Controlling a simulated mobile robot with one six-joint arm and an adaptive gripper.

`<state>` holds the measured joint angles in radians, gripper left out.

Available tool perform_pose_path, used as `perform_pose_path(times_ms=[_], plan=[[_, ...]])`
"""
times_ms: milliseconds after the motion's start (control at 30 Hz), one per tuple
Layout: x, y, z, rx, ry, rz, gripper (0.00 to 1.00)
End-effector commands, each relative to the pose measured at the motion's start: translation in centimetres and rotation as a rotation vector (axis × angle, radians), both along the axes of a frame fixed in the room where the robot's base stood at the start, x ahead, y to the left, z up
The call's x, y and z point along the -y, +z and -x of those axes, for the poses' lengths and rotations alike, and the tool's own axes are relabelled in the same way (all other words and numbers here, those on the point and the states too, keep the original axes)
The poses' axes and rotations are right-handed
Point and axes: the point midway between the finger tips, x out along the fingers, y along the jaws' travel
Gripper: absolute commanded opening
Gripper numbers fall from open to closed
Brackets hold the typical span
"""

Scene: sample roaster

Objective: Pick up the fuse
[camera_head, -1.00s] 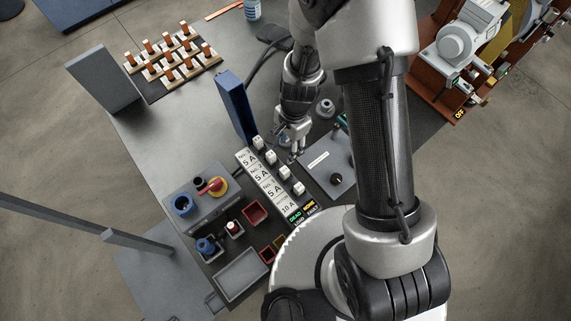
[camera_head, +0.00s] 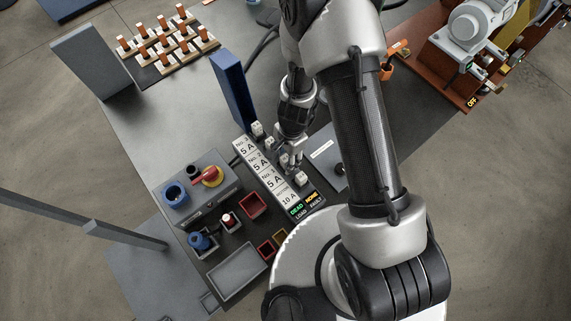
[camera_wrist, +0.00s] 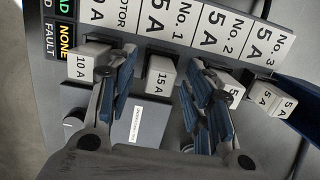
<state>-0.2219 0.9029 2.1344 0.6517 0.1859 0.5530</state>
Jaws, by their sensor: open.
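Several white block fuses stand in a row along a labelled fuse panel (camera_head: 262,170). A 10 A fuse (camera_wrist: 88,62) is just left of the left finger. A 5 A fuse (camera_wrist: 232,92) is partly hidden by the right finger, and another 5 A fuse (camera_wrist: 272,98) is farther right. In the head view my gripper (camera_head: 294,160) points down over the row and hides part of it.
A grey box with a red and yellow switch (camera_head: 207,178) is left of the panel. A rack of orange-topped pegs (camera_head: 165,50) is at the back left. Small red trays (camera_head: 253,206) lie in front.

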Motion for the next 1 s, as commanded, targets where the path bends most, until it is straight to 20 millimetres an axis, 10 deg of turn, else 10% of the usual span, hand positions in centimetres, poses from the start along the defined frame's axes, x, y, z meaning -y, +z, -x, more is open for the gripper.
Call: perform_pose_path(times_ms=[333,1000], plan=[[-0.11,-0.75,0.04,0.0,0.0,0.0,0.47],[-0.1,-0.75,0.05,0.0,0.0,0.0,0.02]])
